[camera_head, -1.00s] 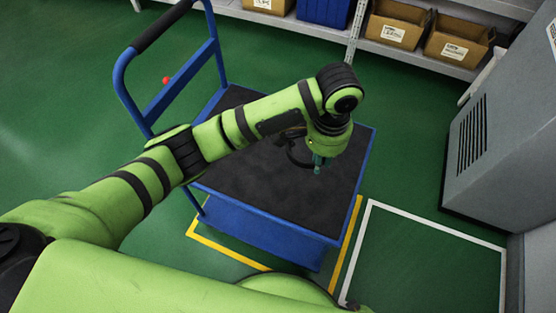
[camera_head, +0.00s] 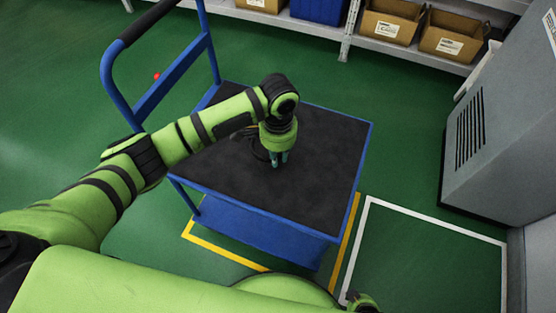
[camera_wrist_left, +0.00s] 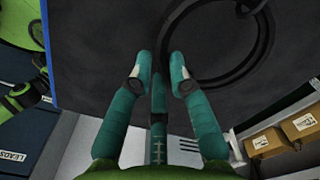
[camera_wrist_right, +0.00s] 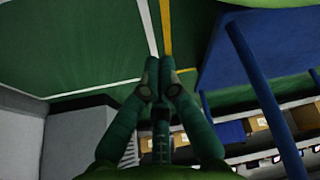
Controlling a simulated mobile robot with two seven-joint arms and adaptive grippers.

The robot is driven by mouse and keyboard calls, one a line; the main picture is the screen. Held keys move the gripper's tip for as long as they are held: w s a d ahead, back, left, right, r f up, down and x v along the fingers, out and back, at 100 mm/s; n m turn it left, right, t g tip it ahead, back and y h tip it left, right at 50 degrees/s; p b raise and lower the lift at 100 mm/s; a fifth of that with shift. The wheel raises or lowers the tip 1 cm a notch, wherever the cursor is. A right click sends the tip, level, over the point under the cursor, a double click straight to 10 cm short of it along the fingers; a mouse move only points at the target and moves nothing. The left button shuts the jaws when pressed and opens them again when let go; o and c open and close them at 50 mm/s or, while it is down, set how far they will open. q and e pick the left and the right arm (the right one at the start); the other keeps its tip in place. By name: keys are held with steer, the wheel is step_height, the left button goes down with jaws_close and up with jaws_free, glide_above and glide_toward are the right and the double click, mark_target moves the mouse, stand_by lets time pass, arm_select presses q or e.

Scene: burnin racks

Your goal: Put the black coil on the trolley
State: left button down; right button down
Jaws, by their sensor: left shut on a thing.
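The black coil (camera_wrist_left: 268,38) shows as dark loops in the left wrist view, one strand running between the left fingers. My left gripper (camera_wrist_left: 158,75) is shut on it. In the head view the left gripper (camera_head: 279,158) is low over the trolley's dark deck (camera_head: 320,190), left of its middle, and only a little of the coil (camera_head: 257,150) shows at the left of the fingers. I cannot tell whether the coil touches the deck. My right gripper (camera_wrist_right: 152,85) has its fingertips together, with nothing seen between them, away from the trolley.
The blue trolley handle (camera_head: 160,80) stands at the left. A grey cabinet (camera_head: 500,135) is at the right. A shelf (camera_head: 340,35) with brown bins (camera_head: 388,25) is at the back. Yellow and white lines mark the green floor. The deck's right side is clear.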

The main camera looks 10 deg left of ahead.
arm_select(q)
step_height(320, 180, down, 3)
steer(key=shift+r, duration=0.1)
steer(key=c, duration=1.1)
jaws_free()
steer(key=shift+f, duration=0.2)
steer(key=shift+c, duration=0.2)
arm_select(e)
steer(key=shift+w+r+t, duration=0.1)
steer(key=shift+w+t, duration=0.2)
steer(key=shift+w, duration=0.85)
arm_select(q)
steer(key=shift+r, duration=0.1)
arm_select(e)
steer(key=shift+s, duration=0.15)
arm_select(q)
steer(key=shift+r, duration=0.4)
step_height(320, 180, up, 10)
steer(key=shift+r+p, duration=0.25)
steer(key=shift+p, duration=0.55)
steer(key=shift+r, duration=0.4)
arm_select(e)
steer(key=shift+g, duration=0.8)
steer(key=s, duration=0.5)
steer(key=shift+s+d, duration=0.15)
steer(key=shift+s, duration=0.25)
steer(key=shift+w, duration=0.15)
